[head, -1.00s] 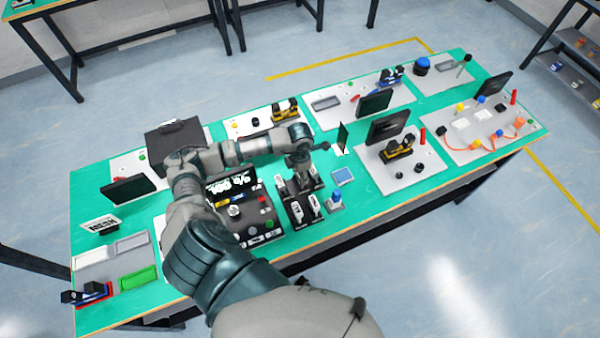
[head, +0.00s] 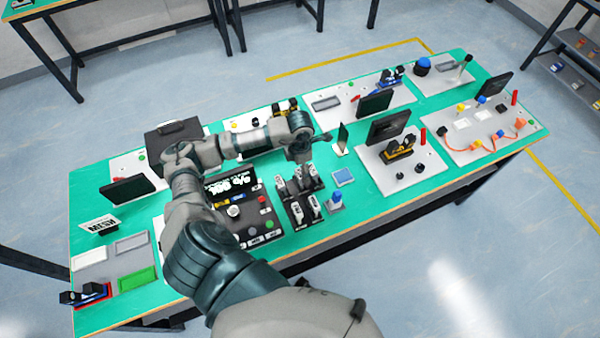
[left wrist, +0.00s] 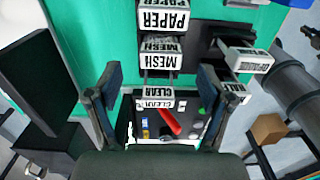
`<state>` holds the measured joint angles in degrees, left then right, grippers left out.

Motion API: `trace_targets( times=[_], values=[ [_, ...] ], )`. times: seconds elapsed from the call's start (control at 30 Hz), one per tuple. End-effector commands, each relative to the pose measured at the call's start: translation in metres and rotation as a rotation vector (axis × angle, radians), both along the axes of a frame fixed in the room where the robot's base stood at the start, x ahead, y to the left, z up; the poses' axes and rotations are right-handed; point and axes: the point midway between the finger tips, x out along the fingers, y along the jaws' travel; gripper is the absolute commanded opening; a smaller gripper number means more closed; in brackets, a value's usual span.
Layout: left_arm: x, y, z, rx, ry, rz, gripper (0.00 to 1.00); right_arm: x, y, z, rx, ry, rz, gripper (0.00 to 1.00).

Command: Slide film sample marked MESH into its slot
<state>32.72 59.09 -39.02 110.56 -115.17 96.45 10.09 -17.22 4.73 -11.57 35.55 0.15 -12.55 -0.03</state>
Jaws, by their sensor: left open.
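The film sample marked MESH (left wrist: 160,62) shows in the left wrist view with its white label toward the camera. It stands between the samples marked PAPER (left wrist: 163,18) and CLEAR (left wrist: 158,92). In the head view the sample rack (head: 300,210) holds several white-topped samples on the green table, their labels too small to read. My left gripper (head: 304,158) is above and behind the rack. Its open fingers (left wrist: 158,85) show on either side of the row in the left wrist view, with nothing held. My right gripper is not in view.
A black-screened control panel (head: 238,205) is left of the rack, and a small blue-topped block (head: 344,177) is right of it. A thin dark upright panel (head: 342,138) stands beyond the gripper. Grey and green pads (head: 138,278) lie at left.

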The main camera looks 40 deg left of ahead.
Motion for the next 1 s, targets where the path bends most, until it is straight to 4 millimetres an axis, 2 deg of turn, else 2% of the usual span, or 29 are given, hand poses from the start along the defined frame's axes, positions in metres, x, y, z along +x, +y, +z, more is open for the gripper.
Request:
trace_targets(
  times=[0.1, 0.33, 0.5, 1.0],
  values=[
    [0.002, 0.001, 0.028, 0.000, -0.006, 0.000, 0.80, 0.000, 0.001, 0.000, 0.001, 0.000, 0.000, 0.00],
    [0.001, 0.001, 0.062, 0.000, -0.001, -0.001, 0.80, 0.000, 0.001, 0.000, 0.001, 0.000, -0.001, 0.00],
    [0.000, 0.001, 0.069, -0.001, 0.000, 0.000, 0.80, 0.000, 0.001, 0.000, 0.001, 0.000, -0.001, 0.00],
    [0.000, 0.001, 0.068, 0.000, 0.001, 0.000, 0.80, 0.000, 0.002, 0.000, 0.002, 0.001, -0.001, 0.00]
  ],
)
